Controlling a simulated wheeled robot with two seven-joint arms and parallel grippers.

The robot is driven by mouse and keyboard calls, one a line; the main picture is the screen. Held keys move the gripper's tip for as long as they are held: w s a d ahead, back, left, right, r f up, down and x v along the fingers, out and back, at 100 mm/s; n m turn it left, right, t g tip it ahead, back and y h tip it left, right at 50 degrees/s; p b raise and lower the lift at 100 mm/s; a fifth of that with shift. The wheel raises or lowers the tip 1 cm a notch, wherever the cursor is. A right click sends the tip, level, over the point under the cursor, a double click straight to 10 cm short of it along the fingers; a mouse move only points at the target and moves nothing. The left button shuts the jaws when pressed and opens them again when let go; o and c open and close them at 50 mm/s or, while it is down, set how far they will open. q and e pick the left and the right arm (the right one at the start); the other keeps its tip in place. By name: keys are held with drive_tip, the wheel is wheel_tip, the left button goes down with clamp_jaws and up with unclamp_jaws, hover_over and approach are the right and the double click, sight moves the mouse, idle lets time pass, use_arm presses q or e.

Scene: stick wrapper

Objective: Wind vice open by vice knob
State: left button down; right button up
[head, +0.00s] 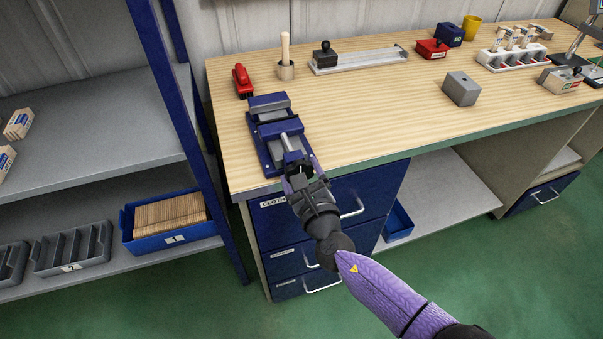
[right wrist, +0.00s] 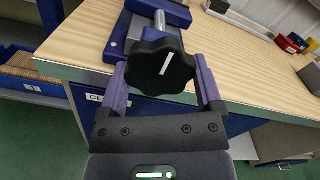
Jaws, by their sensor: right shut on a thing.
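The blue and grey vice (head: 271,112) stands at the left front of the wooden workbench, and part of it shows in the right wrist view (right wrist: 131,27). Its black lobed vice knob (right wrist: 160,68) with a white line faces me at the bench's front edge. The white line leans slightly right of upright. My right gripper (right wrist: 160,82) has its purple fingers on both sides of the knob, shut on it. In the head view my right gripper (head: 299,175) hides most of the knob. A metal screw (right wrist: 160,20) runs from the knob into the vice. My left gripper is not in view.
The workbench (head: 365,120) carries a red stapler-like tool (head: 242,81), a wooden-handled tool in a holder (head: 286,62), a grey block (head: 461,89) and several stamps. Blue drawers (head: 330,210) are below. A shelf with a blue bin (head: 170,222) stands left.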

drive_tip(key=shift+f, duration=0.1)
drive_tip(key=o, duration=1)
drive_tip(key=shift+s, duration=0.15)
drive_tip(key=p+v, duration=0.2)
drive_tip(key=v, duration=0.7)
drive_tip(key=shift+s+d, duration=0.15)
drive_tip(key=shift+s, duration=0.15)
